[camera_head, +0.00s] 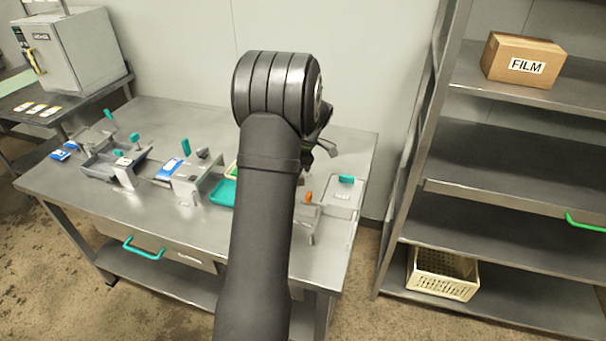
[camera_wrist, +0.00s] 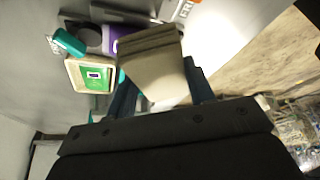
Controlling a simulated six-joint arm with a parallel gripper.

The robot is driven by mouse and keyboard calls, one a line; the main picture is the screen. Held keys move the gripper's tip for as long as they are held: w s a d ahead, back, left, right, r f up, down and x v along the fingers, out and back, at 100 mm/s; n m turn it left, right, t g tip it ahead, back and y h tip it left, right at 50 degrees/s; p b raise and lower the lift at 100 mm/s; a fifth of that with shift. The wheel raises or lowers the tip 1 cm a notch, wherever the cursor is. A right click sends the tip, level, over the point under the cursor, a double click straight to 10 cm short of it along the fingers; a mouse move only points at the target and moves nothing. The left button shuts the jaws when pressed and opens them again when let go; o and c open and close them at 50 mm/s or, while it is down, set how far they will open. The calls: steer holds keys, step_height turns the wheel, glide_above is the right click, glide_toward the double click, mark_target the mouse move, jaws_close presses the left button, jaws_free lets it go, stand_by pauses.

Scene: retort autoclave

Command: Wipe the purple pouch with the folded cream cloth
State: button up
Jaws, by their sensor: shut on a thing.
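My gripper (camera_wrist: 160,90) is shut on the folded cream cloth (camera_wrist: 155,62), which shows as a layered beige block between the two dark fingers in the wrist view. The purple pouch (camera_wrist: 112,38) lies just beyond the cloth's upper left edge and is partly hidden by it. I cannot tell whether cloth and pouch touch. In the head view my gripper (camera_head: 325,147) shows only in part beside my arm, over the right part of the table; cloth and pouch are hidden there.
A cream tray with a green pouch (camera_wrist: 99,76) sits left of the cloth, near a teal-handled thing (camera_wrist: 68,42). The steel table (camera_head: 170,222) carries several grey fixtures, blue pouches and a lidded box (camera_head: 343,197). A shelf rack with a FILM box (camera_head: 522,60) stands at right.

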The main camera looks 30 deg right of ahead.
steer(key=a+n+g, duration=0.1)
steer(key=n, duration=0.1)
steer(key=w+a+n+g, duration=0.1)
steer(key=a+n, duration=0.1)
steer(key=n, duration=0.1)
steer(key=a+r+n+g, duration=0.1)
steer(key=a+n, duration=0.1)
steer(key=n, duration=0.1)
steer(key=shift+w+h, duration=0.3)
steer(key=shift+w+a+f+n+g+h, duration=0.2)
steer(key=shift+f+n, duration=0.35)
steer(key=shift+f, duration=0.4)
steer(key=shift+s+a+f+n+g+h, duration=0.15)
steer(key=shift+a+f+n, duration=0.25)
steer(key=shift+f, duration=0.6)
steer(key=shift+w+a+f+n+g+h, duration=0.1)
steer(key=shift+a+f+n+g, duration=0.05)
steer(key=shift+f+n, duration=0.65)
step_height(320, 180, down, 2)
steer(key=shift+f, duration=0.2)
steer(key=shift+w+d+r, duration=0.2)
steer(key=shift+w+d, duration=0.15)
steer(key=shift+w+d+f, duration=0.15)
steer(key=shift+w+d, duration=2)
steer(key=shift+s+a, duration=0.65)
steer(key=shift+a, duration=0.05)
steer(key=shift+s+a, duration=1.85)
steer(key=shift+s, duration=0.05)
step_height(320, 180, up, 8)
